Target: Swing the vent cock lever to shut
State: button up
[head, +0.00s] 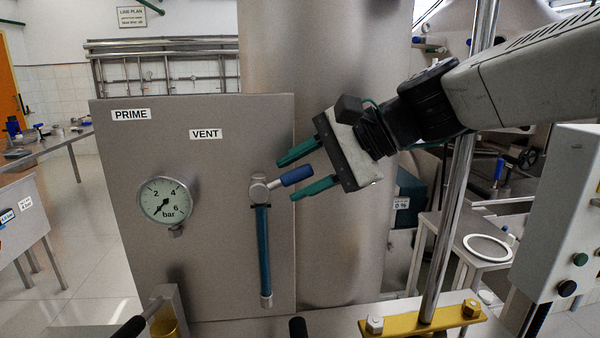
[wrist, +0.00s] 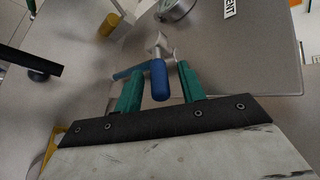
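The vent cock lever (head: 297,176) has a blue grip and sticks out to the right and slightly up from a metal valve body (head: 259,190) on the grey panel. The valve sits below the VENT label (head: 205,134), with a blue-green tube (head: 264,250) hanging from it. My gripper (head: 296,174) is open, its two green fingers above and below the blue grip in the head view. In the wrist view the blue grip (wrist: 159,80) lies between the green fingers (wrist: 156,82), with gaps on both sides. I cannot tell whether either finger touches it.
A pressure gauge (head: 165,200) is on the panel (head: 120,200) to the left of the valve. A vertical steel pole (head: 450,220) rises from a yellow clamp (head: 400,321) at the right. A grey control box (head: 560,220) stands further right.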

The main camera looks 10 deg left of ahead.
aim_at(302, 170)
jog(key=r, duration=0.3)
jog(key=shift+s+d+r, duration=0.15)
jog(key=shift+s+r, duration=0.15)
jog(key=shift+r, duration=0.1)
jog(key=s+d+r, duration=0.1)
jog(key=s+d, duration=0.6)
jog(key=s, duration=0.6)
jog(key=shift+s+d, duration=0.2)
